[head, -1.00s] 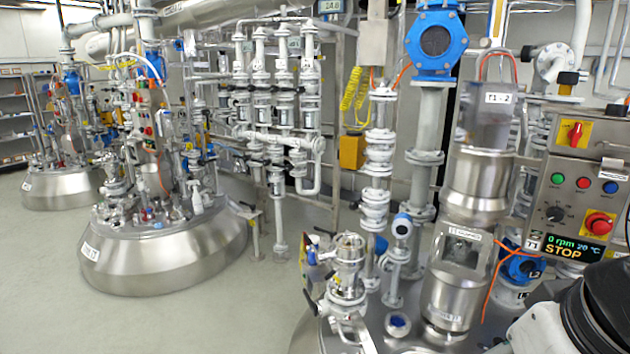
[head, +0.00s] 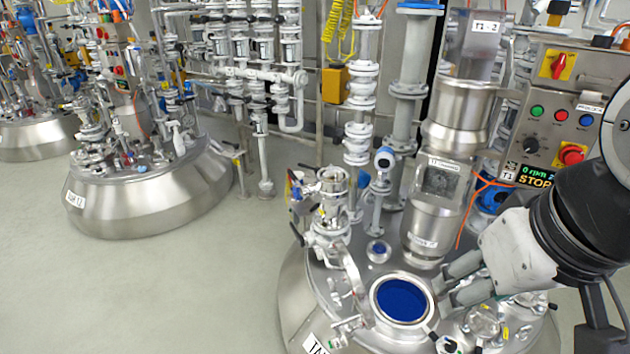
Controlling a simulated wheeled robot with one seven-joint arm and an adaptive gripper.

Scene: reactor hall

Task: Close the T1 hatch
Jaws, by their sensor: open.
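The T1 tank (head: 300,290) stands at the lower right in the head view. Its round hatch opening (head: 402,298) is uncovered, with a pale rim and deep blue inside. I cannot clearly make out the hatch lid. A curved metal arm (head: 352,268) and a clamp-like metal fitting (head: 333,190) stand just left of the opening. My gripper (head: 441,294) is open and empty, just right of the opening, with its fingers pointing left toward the rim. I cannot tell whether it touches the rim.
A tall steel column (head: 435,205) with a window stands behind the opening. A control box (head: 560,125) reading STOP is at the right. Small fittings (head: 483,322) crowd the tank top at the front right. Another tank (head: 150,205) is at the left, with clear floor (head: 200,290) between.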

